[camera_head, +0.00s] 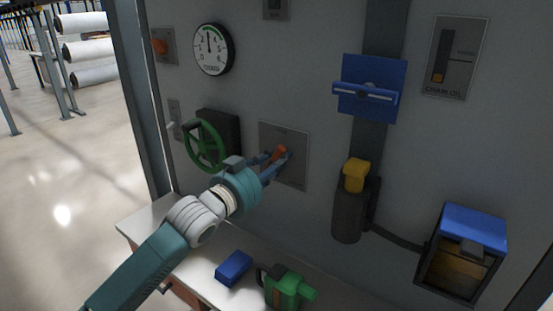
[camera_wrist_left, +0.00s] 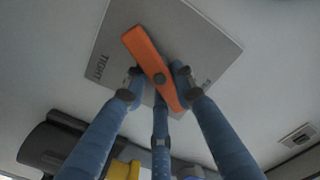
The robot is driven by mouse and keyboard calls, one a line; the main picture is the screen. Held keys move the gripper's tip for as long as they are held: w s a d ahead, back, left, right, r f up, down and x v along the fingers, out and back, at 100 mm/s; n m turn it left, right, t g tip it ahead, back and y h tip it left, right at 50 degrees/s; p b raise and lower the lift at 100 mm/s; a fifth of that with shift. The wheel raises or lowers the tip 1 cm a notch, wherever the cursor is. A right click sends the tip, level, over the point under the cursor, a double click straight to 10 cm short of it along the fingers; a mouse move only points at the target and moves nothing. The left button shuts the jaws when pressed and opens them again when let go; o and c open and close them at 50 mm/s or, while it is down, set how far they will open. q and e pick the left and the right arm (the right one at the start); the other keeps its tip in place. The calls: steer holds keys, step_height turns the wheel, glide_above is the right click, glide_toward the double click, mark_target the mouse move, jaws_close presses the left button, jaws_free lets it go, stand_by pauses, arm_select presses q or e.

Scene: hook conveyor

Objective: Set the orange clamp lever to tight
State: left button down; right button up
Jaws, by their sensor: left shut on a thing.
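The orange clamp lever (camera_head: 278,153) sits on a grey square plate (camera_head: 298,175) on the wall panel. In the left wrist view the lever (camera_wrist_left: 148,53) lies diagonally across the plate (camera_wrist_left: 190,35), turning on a dark pivot. The word TIGHT reads at the plate's left; a label at its right is partly hidden by a finger. My left gripper (camera_wrist_left: 158,88) has its blue fingers around the lever's lower end in that view, shut on it. In the head view my left gripper (camera_head: 282,157) reaches the lever from lower left. My right gripper is not in view.
A green handwheel (camera_head: 205,146) is close to the left of my wrist. A blue block (camera_head: 234,268) and a green tool (camera_head: 285,288) lie on the shelf (camera_head: 205,278) below. A black holder with a yellow top (camera_head: 354,175) and a blue-topped box (camera_head: 474,225) are at right.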

arm_select(q)
steer(key=m, duration=0.3)
steer(key=shift+f+p, duration=0.1)
steer(key=shift+p, duration=0.25)
steer(key=m, duration=0.1)
steer(key=m+p, duration=0.1)
steer(key=m, duration=0.1)
steer(key=shift+d+f+m, duration=0.1)
steer(key=shift+f+m, duration=0.1)
steer(key=shift+m, duration=0.1)
steer(key=m, duration=0.2)
steer(key=m+p, duration=0.1)
steer(key=m, duration=0.1)
steer(key=shift+f, duration=0.25)
steer(key=shift+f+m+p, duration=0.15)
steer(key=shift+m+p, duration=0.2)
steer(key=shift+m, duration=0.65)
steer(key=c, duration=1.4)
jaws_free()
steer(key=v, duration=1.2)
